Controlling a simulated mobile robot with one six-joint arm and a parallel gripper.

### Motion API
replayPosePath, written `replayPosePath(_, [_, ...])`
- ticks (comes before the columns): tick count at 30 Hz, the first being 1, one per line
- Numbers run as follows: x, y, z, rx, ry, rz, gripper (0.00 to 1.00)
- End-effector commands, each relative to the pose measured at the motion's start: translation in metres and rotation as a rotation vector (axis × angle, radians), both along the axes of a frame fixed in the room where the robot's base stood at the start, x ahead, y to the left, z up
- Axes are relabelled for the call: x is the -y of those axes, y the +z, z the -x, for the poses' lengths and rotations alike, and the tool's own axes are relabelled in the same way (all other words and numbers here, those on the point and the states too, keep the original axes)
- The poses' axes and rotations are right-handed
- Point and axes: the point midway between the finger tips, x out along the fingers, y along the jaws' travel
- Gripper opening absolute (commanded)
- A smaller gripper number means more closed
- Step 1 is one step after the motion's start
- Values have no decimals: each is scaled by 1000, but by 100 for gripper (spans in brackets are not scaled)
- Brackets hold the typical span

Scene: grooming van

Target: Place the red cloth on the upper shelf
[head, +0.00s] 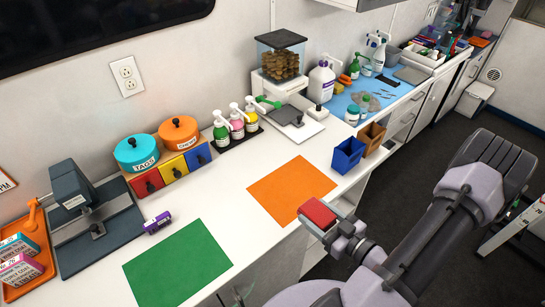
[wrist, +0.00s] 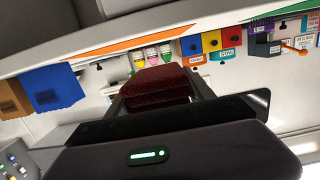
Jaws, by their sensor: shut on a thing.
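The red cloth (head: 318,213) is a small folded pad, held in my gripper (head: 330,226) beyond the front edge of the counter, near the orange mat. In the wrist view the cloth (wrist: 158,80) shows as a dark red, layered block between the two fingers of my gripper (wrist: 162,92). The gripper is shut on it. Open shelving (head: 345,205) shows under the counter edge, partly hidden by the cloth and my arm. I cannot tell from these views which board is the upper shelf.
An orange mat (head: 291,189) and a green mat (head: 178,263) lie on the white counter. A blue bin (head: 347,155) and a brown bin (head: 372,137) stand at the counter's front edge. Pump bottles (head: 236,122) and coloured drawers (head: 172,170) stand behind. Dark floor (head: 430,160) is open at right.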

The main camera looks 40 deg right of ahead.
Motion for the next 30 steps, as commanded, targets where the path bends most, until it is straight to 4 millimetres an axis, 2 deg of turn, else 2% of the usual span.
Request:
replayPosePath(4, [-7,-2,-12,0,54,5,16])
replayPosePath(8, [-32,-3,-49,1,205,7,16])
replayPosePath(11, [-66,-1,-87,2,363,9,16])
replayPosePath(15, [-130,6,-136,3,597,9,16])
replayPosePath(18, [-175,14,-158,3,733,6,16])
replayPosePath(21, [-207,20,-170,2,822,4,16])
replayPosePath(24, [-223,24,-175,1,865,2,16])
replayPosePath(30, [-227,26,-176,0,874,1,16])
